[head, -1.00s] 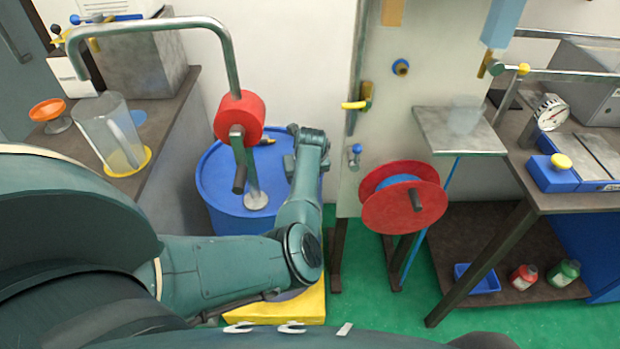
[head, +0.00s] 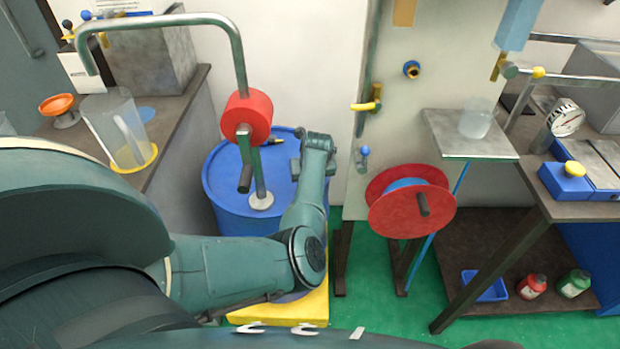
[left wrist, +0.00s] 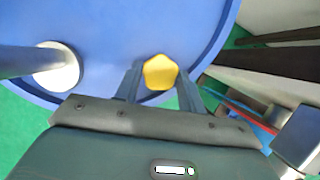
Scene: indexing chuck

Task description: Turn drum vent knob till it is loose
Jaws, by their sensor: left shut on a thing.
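The blue drum (head: 226,205) stands on a yellow base at the centre left of the head view. Its blue top (left wrist: 110,60) fills much of the left wrist view. The yellow vent knob (left wrist: 159,72) sits near the drum's rim in that view. My left gripper (left wrist: 160,80) is shut on the knob, with one finger on each side of it. In the head view my left arm reaches over the drum's right side, and the fingers and the held knob cannot be made out there. My right gripper is in neither view.
A bent metal pipe with a red roller (head: 247,117) rises over the drum from a round pale foot (head: 261,201). A bench with a jug (head: 112,125) is at the left.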

